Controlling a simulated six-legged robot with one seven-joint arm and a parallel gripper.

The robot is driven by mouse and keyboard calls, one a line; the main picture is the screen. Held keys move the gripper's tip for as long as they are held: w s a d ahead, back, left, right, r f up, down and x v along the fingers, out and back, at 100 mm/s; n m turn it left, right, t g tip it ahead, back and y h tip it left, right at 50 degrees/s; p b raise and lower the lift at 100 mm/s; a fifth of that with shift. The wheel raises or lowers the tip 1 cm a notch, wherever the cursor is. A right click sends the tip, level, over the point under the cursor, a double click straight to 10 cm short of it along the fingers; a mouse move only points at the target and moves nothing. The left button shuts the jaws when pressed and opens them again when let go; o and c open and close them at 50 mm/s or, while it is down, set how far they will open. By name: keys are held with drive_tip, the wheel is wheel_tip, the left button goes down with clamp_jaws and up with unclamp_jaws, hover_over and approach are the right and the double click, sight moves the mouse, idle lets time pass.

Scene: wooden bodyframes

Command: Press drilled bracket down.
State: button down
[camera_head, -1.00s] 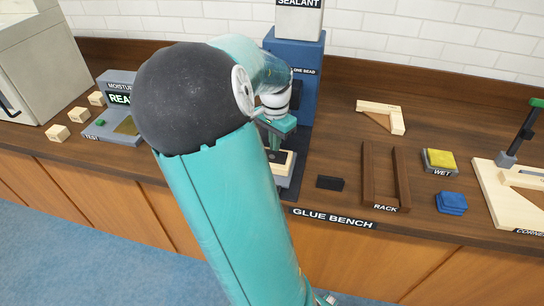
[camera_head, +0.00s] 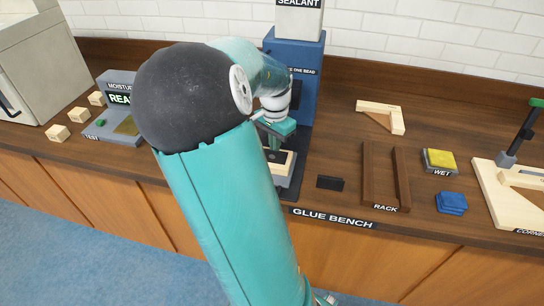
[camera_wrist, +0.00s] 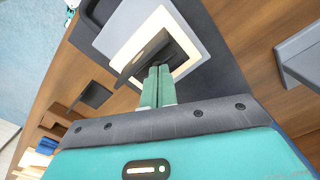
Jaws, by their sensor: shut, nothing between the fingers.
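A dark angled piece, apparently the drilled bracket (camera_wrist: 178,46), lies on a cream block in the wrist view. The cream block (camera_wrist: 195,68) sits on a light grey stand (camera_wrist: 118,28), and in the head view the block (camera_head: 289,163) is in front of the blue sealant machine. My gripper (camera_wrist: 158,72) is shut and empty, with its green fingertips over the near edge of the dark piece. I cannot tell whether they touch it. In the head view my gripper (camera_head: 272,150) partly hides the piece.
The blue sealant machine (camera_head: 305,88) rises close behind my gripper. A moisture tester (camera_head: 119,128) stands left.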

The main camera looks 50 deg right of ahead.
drive_tip(key=shift+f, duration=0.45)
idle(0.7)
drive_tip(key=shift+r, duration=0.1)
drive_tip(key=shift+r, duration=3.45)
